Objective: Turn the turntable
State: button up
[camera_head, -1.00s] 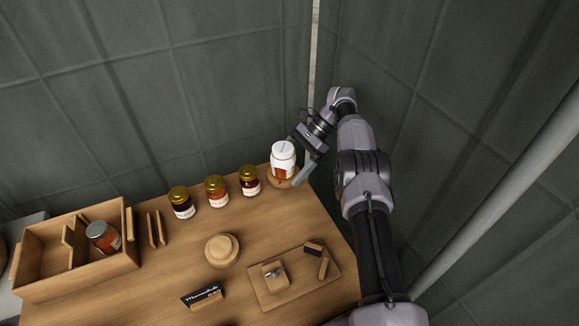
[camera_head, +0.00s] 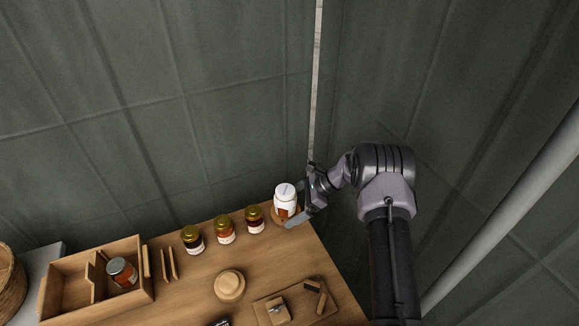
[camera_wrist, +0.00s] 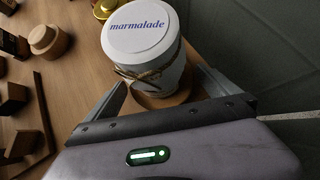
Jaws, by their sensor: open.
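A round wooden turntable (camera_head: 277,221) sits at the table's far right corner. A marmalade jar (camera_head: 285,199) with a white lid stands upright on it; the lid reads "marmalade" in the wrist view (camera_wrist: 142,42). My gripper (camera_wrist: 160,88) is open, with one finger on each side of the jar's lower part, near the turntable's edge. In the head view my gripper (camera_head: 302,208) is at the jar's right side. I cannot tell whether a finger touches the jar or the turntable, which the jar and fingers partly hide.
Several gold-lidded jars (camera_head: 224,231) stand in a row left of the turntable. A round wooden piece (camera_head: 229,285) and a wooden board (camera_head: 330,308) lie nearer. A wooden crate (camera_head: 60,278) with a jar is at the left. Grey cloth walls rise behind and right.

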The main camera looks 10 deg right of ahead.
jog(key=shift+s+a+r+m+t+p, duration=0.1)
jog(key=shift+s+r+m+t+p, duration=0.05)
jog(key=shift+r+m+t+p, duration=0.3)
jog(key=shift+s+r+m+t+p, duration=0.1)
jog(key=shift+s+m+t+p, duration=0.1)
jog(key=shift+m, duration=0.35)
jog(key=m+t, duration=0.1)
jog(key=f+m+t+h, duration=0.1)
jog(key=shift+s+a+m+p, duration=0.15)
jog(key=shift+m+p, duration=0.15)
jog(key=shift+p, duration=0.1)
jog(key=m, duration=0.1)
jog(key=m+t+h, duration=0.1)
jog(key=m+t+h+b, duration=0.1)
jog(key=shift+s+a+f+m, duration=0.25)
jog(key=shift+f+m, duration=0.05)
jog(key=w+a+r+p+v, duration=0.1)
jog(key=p+v, duration=0.4)
jog(key=v, duration=1.3)
jog(key=s+a+r+n+g+b, duration=0.1)
jog(key=s+a+r+n, duration=0.2)
jog(key=a+r+n, duration=0.2)
jog(key=s+a+r+n+g+y+b, duration=0.1)
jog(key=s+a+r+n+b, duration=0.1)
jog(key=a+r+n, duration=0.3)
notch_tip(320, 180, up, 5)
jog(key=shift+s+a+f+n, duration=0.2)
jog(key=shift+s+a+n, duration=0.15)
jog(key=shift+s, duration=0.2)
